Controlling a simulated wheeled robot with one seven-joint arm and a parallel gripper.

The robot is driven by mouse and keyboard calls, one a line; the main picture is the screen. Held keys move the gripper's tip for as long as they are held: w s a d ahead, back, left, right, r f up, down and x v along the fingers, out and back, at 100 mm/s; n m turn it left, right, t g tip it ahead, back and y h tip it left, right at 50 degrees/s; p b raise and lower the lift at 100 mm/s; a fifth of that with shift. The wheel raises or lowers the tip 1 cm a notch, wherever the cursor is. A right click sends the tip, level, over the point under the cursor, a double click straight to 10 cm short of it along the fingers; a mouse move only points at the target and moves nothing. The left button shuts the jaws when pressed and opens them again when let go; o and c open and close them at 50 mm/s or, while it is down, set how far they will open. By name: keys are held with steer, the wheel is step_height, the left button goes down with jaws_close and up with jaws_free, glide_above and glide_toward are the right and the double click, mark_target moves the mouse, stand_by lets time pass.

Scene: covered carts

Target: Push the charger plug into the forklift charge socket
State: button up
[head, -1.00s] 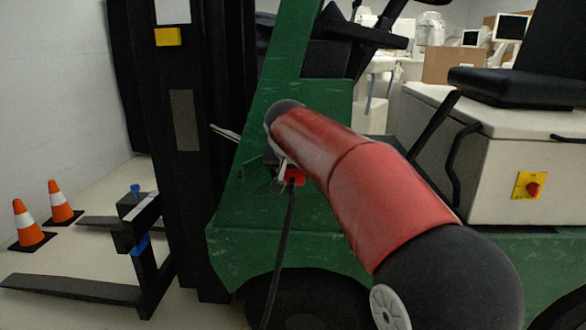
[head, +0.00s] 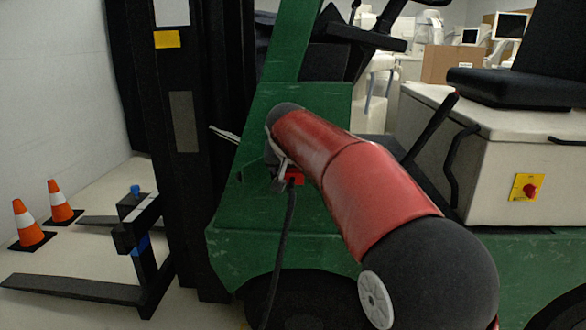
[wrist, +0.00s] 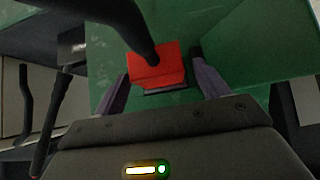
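The red charger plug (wrist: 157,67) with its black cable (wrist: 128,22) shows in the wrist view in front of the green forklift panel. It also shows in the head view (head: 294,178), with the cable hanging down. My gripper (wrist: 160,62) has one finger on each side of the plug. Green shows between the plug and each finger, so the fingers look apart from it and open. A dark strip lies along one edge of the plug; I cannot tell if it belongs to the plug or the socket. The charge socket is not clearly visible, and how deep the plug sits cannot be told.
The green forklift body (head: 330,110) is close around my gripper. The black mast (head: 180,130) stands to the left, with the forks (head: 75,288) and two orange cones (head: 27,226) beyond. A white box with a red knob (head: 530,188) is at the right.

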steer(key=shift+s, duration=0.1)
steer(key=v, duration=0.7)
steer(key=shift+s+r, duration=0.2)
steer(key=shift+r, duration=0.1)
steer(key=s+d+f+g, duration=0.1)
steer(key=s+d+f, duration=0.1)
steer(key=s+d, duration=0.45)
steer(key=s+d+f+g, duration=0.1)
steer(key=s+d+f, duration=0.2)
steer(key=s+d, duration=0.35)
steer(key=s+d+f, duration=0.2)
steer(key=s+f, duration=0.5)
steer(key=s, duration=0.3)
steer(key=s+d+f+g, duration=0.1)
steer(key=s+d+f, duration=0.2)
steer(key=s+f, duration=0.5)
steer(key=shift+s, duration=1.2)
